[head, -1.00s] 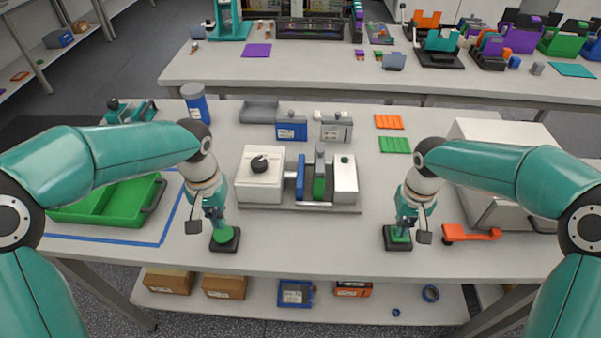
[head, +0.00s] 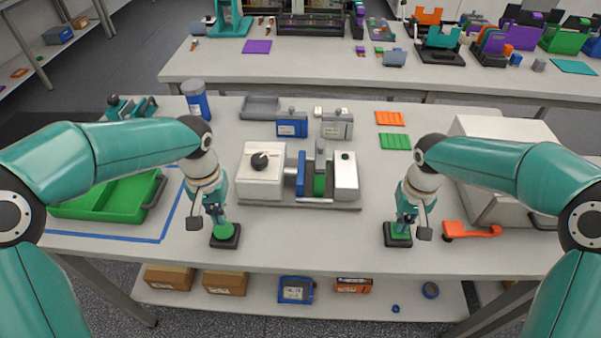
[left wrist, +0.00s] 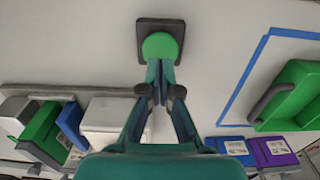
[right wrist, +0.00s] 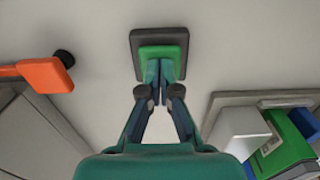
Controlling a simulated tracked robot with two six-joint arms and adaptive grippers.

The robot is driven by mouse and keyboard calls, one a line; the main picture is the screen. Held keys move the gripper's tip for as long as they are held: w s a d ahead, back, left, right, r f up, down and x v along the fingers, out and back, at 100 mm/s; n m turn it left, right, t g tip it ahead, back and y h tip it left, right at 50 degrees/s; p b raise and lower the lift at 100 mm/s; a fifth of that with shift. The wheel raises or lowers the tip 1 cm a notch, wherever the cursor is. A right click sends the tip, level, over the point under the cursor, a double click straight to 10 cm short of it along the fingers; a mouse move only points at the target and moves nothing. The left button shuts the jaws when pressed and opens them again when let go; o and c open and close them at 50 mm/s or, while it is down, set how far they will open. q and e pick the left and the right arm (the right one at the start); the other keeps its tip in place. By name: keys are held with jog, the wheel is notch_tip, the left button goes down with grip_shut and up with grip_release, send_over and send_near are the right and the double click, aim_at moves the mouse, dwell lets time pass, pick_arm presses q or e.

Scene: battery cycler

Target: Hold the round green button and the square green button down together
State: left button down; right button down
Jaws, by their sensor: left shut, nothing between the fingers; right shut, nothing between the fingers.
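The round green button (head: 224,231) sits on a dark square base at the front left of the table; it also shows in the left wrist view (left wrist: 160,46). My left gripper (head: 219,217) is shut and empty, with its tips at the near edge of the round button in the left wrist view. The square green button (head: 398,232) sits on a dark base to the right; it also shows in the right wrist view (right wrist: 160,51). My right gripper (head: 402,219) is shut and empty, its tips over the square button. I cannot tell whether either button is pressed in.
A battery cycler fixture (head: 262,188) stands between and behind the buttons. A green tray (head: 107,198) lies inside blue tape at left. An orange handle (head: 470,230) lies right of the square button. The table between the two buttons is clear.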

aim_at(223, 229)
pick_arm(q)
jog(key=shift+f, duration=0.15)
jog(key=shift+f, duration=1.85)
dwell(1.0)
dwell(2.4)
pick_arm(e)
jog(key=shift+r, duration=3.5)
pick_arm(q)
jog(key=shift+r, duration=3.6)
